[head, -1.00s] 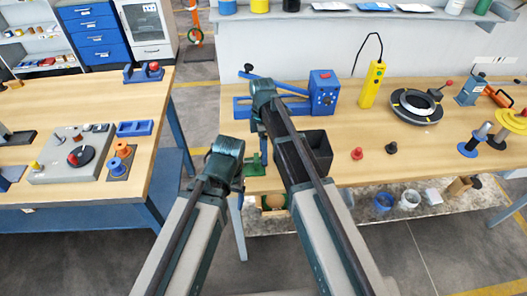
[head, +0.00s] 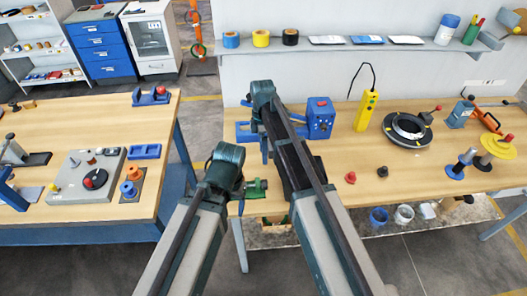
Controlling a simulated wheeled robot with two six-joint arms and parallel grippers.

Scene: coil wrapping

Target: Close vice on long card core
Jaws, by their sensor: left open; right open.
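A green, vice-like fixture (head: 254,189) sits at the front left edge of the right bench, partly hidden behind my arms. A blue block with a lever (head: 459,116) stands at the right of that bench; I cannot tell whether it is a vice. I cannot make out a long card core for certain, nor whether any jaws are closed on one. My two arms rise from the bottom middle, and their upper joints hide part of the bench. The fingers of both grippers are hidden, so I see neither gripper.
The right bench also holds a blue box (head: 320,118), a yellow handheld device (head: 366,110), a black ring (head: 408,130), a red knob (head: 350,178) and spool stands (head: 466,160). The left bench carries a grey plate (head: 70,190). A floor gap separates the benches.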

